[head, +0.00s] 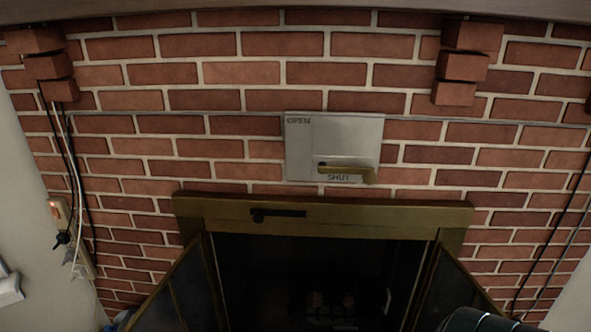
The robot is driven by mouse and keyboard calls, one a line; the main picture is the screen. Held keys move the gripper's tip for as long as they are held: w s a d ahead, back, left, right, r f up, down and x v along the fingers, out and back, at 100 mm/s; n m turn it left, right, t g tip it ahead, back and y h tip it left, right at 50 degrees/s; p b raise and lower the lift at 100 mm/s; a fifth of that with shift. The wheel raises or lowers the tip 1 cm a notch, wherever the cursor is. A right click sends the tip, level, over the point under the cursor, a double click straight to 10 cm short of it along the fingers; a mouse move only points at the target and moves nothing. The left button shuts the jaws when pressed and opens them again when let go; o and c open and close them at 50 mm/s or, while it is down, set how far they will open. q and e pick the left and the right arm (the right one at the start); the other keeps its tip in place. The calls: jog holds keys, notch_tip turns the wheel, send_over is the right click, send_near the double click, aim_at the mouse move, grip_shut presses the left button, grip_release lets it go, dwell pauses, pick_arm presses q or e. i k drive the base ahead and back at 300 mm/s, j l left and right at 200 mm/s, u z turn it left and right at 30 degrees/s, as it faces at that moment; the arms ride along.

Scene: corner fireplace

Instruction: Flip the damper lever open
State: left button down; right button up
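A grey metal damper plate (305,150) is fixed to the brick wall above the fireplace. It reads OPEN at its upper left and SHUT at its lower middle. The brass damper lever (345,171) lies nearly horizontal across the plate's lower right, just above the word SHUT. Its right end bends downward. Nothing touches the lever. Neither of my grippers shows in the head view.
Below the plate is the brass fireplace frame (330,218), with glass doors (180,290) swung outward around a dark firebox. Stepped brick corbels (467,65) jut out at the upper left and right. Cables and a lit switch (54,209) are at left.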

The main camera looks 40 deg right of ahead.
aim_at(369, 179)
jog(key=i+l+z, duration=0.1)
jog(key=z, duration=1.55)
